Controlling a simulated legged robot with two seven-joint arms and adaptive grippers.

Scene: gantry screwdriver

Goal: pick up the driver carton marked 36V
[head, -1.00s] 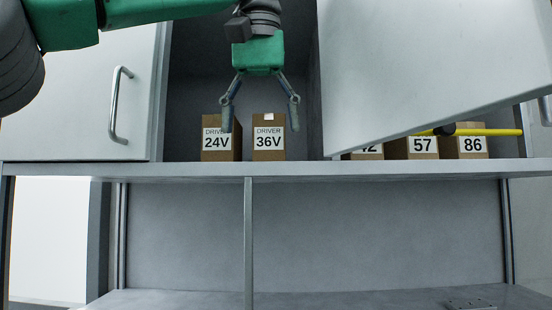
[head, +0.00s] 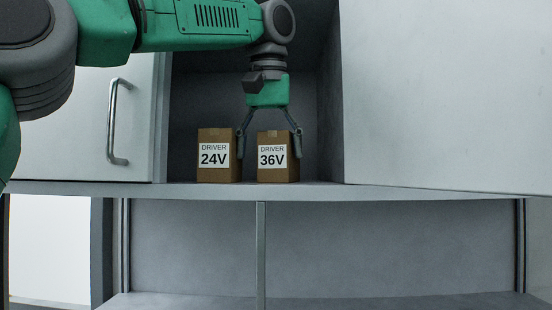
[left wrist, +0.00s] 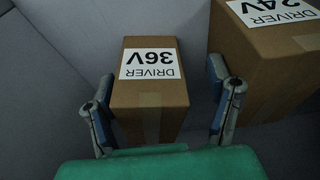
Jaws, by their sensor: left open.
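The driver carton marked 36V (head: 278,174) is a brown box with a white label, standing upright on the cabinet shelf. My left gripper (head: 270,150) is open above it, with one finger at each side of the carton's upper part. In the left wrist view the 36V carton (left wrist: 150,108) lies between the two fingers (left wrist: 162,112), which look apart from its sides. The carton marked 24V (head: 217,174) stands just left of it in the head view. In the left wrist view the 24V carton (left wrist: 262,70) is at the right, close to one finger. My right gripper is not in view.
The shelf board (head: 300,191) runs along the cabinet front. A closed-looking door with a handle (head: 118,122) is at left, and a large pale door panel (head: 440,110) covers the right. Free shelf shows right of the 36V carton.

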